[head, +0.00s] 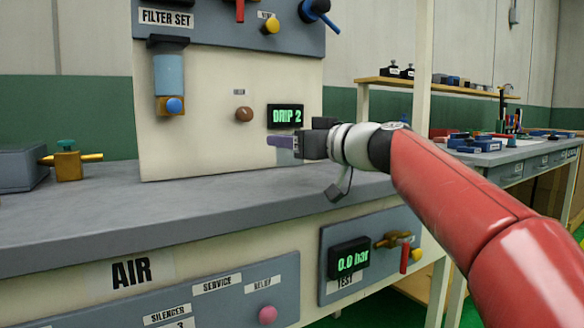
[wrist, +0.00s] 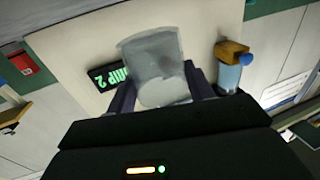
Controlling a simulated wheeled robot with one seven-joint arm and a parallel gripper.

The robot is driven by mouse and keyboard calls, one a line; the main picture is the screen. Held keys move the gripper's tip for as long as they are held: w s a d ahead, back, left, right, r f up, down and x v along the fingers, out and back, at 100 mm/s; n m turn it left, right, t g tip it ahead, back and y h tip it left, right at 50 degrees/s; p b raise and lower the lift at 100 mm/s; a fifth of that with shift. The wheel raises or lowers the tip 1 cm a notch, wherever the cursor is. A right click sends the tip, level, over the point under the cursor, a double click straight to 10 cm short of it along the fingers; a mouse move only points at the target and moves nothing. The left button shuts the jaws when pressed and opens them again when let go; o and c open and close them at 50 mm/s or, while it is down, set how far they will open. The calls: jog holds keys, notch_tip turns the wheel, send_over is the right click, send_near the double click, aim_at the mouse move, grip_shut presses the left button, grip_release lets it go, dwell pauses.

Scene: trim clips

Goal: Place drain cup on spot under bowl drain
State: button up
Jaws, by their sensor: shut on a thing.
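The drain cup (wrist: 152,60) is a pale, translucent cup in the wrist view, held between the two dark purple fingers of my gripper (wrist: 160,84). In the head view my gripper (head: 281,142) is in front of the panel, just below the "DRIP 2" display, above the bench; I cannot make out the cup there. The filter bowl (head: 168,75) is a blue cylinder at the panel's left, with a brass drain (head: 163,104) and blue knob below. It also shows in the wrist view (wrist: 229,78), beside the cup and apart from it. No marked spot is distinguishable beneath the drain.
The grey bench top (head: 200,212) is clear below the bowl. A brass valve with a green knob (head: 67,145) sits at the far left. A round brown knob (head: 244,114) and the "DRIP 2" display (head: 285,116) stand between the bowl and my gripper's side of the panel.

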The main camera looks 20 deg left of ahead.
aim_at(292, 159)
jog(key=shift+f+b, duration=0.7)
jog(key=shift+f, duration=1.1)
jog(key=shift+f, duration=0.15)
jog(key=o, duration=1)
jog(key=shift+o, duration=0.2)
